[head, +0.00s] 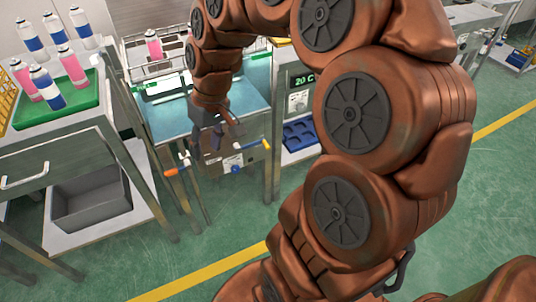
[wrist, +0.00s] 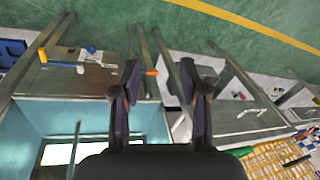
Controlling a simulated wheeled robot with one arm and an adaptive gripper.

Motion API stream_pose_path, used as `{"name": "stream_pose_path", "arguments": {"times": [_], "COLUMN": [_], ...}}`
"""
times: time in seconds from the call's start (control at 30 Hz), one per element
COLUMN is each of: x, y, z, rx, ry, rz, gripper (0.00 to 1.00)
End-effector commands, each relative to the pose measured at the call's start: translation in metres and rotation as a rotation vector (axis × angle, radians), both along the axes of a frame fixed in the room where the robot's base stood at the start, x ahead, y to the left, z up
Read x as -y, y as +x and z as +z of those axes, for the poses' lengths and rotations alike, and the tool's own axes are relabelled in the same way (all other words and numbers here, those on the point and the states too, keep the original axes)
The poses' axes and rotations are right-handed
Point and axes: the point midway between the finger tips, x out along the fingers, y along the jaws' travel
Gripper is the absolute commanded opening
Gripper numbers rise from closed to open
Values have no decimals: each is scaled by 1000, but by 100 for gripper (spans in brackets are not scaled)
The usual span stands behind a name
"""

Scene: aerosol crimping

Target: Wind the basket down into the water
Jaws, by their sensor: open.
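The wire basket (head: 178,42) is at the far end of the tank, above the water, with a pink can (head: 153,45) in it. The blue water (head: 255,88) fills the tank; it also shows in the wrist view (wrist: 100,118). On the tank's front panel are a lever with a yellow end (head: 265,145), a blue knob (head: 236,170) and an orange-tipped handle (head: 171,172). My gripper (head: 217,138) is open and empty in front of the tank's front edge. In the wrist view its fingers (wrist: 160,88) are spread, with the orange tip (wrist: 151,72) between them.
A green tray (head: 62,112) with several cans stands on the left bench, above a grey bin (head: 92,202). A control box with a green display (head: 303,80) and a blue tray (head: 297,136) are right of the tank. The floor in front is clear.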

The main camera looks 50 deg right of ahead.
Motion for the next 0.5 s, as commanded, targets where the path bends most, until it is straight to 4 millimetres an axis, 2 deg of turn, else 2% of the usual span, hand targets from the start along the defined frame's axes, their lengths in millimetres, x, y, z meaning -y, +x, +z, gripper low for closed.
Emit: {"name": "stream_pose_path", "arguments": {"times": [0.03, 0.17, 0.3, 0.37, 0.5], "x": [15, 59, 116, 142, 208], "y": [14, 46, 71, 77, 85], "z": [-28, -61, -101, -120, -164], "rx": [20, 83, 148, 171, 224], "ry": [15, 37, 49, 52, 47], "rz": [-22, -72, -142, -174, -257], "gripper": [44, 44, 44, 44, 44]}}
